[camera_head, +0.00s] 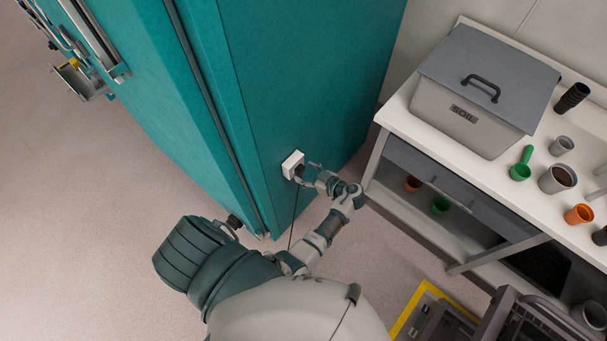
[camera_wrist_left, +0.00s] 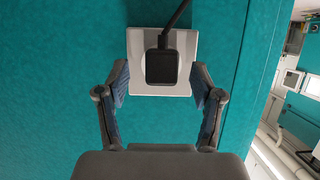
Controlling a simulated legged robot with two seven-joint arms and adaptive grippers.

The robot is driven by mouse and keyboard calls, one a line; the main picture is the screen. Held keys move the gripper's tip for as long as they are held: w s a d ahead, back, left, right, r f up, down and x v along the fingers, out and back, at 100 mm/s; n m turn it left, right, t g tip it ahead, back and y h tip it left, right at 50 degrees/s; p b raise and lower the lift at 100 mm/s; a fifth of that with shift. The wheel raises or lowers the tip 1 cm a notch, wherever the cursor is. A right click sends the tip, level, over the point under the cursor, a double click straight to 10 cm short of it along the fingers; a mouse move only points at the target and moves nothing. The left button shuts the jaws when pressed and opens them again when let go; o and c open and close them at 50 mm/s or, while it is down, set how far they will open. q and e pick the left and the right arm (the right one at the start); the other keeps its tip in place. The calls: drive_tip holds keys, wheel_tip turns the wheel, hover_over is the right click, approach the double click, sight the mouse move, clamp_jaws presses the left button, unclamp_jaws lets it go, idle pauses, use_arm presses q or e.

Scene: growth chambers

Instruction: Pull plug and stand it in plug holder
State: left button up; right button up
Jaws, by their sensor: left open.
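The black plug (camera_wrist_left: 162,66) sits in the white wall socket (camera_wrist_left: 137,84) on the side of the teal chamber, with its cable rising from it in the left wrist view. In the head view the white socket (camera_head: 291,163) shows on the teal panel and a dark cable (camera_head: 294,215) hangs below it. My left gripper (camera_wrist_left: 160,88) is open, with one finger on each side of the plug and a gap to it on both sides. In the head view my left gripper (camera_head: 307,174) is right at the socket. My right gripper and the plug holder are not clearly seen.
A white bench (camera_head: 450,155) at the right carries a grey soil bin (camera_head: 455,115), a green scoop (camera_head: 521,165) and several pots. A yellow-edged frame (camera_head: 408,314) and a dark crate (camera_head: 515,320) are at the lower right. Floor at the left is clear.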

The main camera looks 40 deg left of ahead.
use_arm(q)
drive_tip(key=shift+x, duration=0.95)
drive_tip(key=shift+s+a, duration=0.15)
drive_tip(key=shift+a, duration=0.2)
drive_tip(key=shift+d+r, duration=0.15)
drive_tip(key=shift+d, duration=0.45)
drive_tip(key=shift+d+r, duration=0.1)
drive_tip(key=shift+d, duration=0.15)
drive_tip(key=shift+a, duration=0.55)
drive_tip(key=shift+d+b, duration=0.45)
use_arm(e)
drive_tip(key=shift+a+f, duration=0.25)
drive_tip(key=shift+a, duration=0.05)
